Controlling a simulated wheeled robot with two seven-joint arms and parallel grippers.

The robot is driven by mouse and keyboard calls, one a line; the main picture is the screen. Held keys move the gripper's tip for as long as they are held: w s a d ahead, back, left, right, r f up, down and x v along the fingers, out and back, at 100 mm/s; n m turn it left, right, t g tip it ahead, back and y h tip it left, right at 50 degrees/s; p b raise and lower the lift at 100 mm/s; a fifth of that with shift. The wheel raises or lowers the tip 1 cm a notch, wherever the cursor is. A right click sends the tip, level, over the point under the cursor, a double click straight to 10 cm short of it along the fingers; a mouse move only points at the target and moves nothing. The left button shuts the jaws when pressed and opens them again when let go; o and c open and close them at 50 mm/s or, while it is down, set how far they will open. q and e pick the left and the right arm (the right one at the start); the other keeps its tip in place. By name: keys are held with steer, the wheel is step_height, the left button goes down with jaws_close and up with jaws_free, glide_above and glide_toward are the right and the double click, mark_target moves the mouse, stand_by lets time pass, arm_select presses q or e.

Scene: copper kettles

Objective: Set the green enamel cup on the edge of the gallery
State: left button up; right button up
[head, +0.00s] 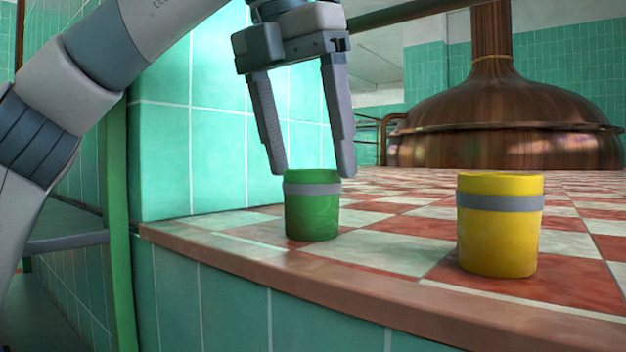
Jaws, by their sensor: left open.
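The green enamel cup (312,214) stands upright on the red and white checkered gallery floor (395,232), close to its raised front edge (262,257). It has a grey band near its rim. My left gripper (314,173) points down over the cup from above. Its two fingers are spread, with the tips at about the height of the cup's rim, one toward each side. I cannot tell whether a fingertip touches the cup. My right gripper is not in view.
A yellow cup (498,232) with a grey band stands to the right, near the same edge. A teal tiled wall (190,150) rises behind left. A green post (118,230) stands at the left. A large copper kettle (505,125) is at the back.

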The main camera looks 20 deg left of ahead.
arm_select(q)
steer(key=v, duration=0.5)
steer(key=shift+r+p, duration=0.2)
steer(key=shift+p, duration=0.15)
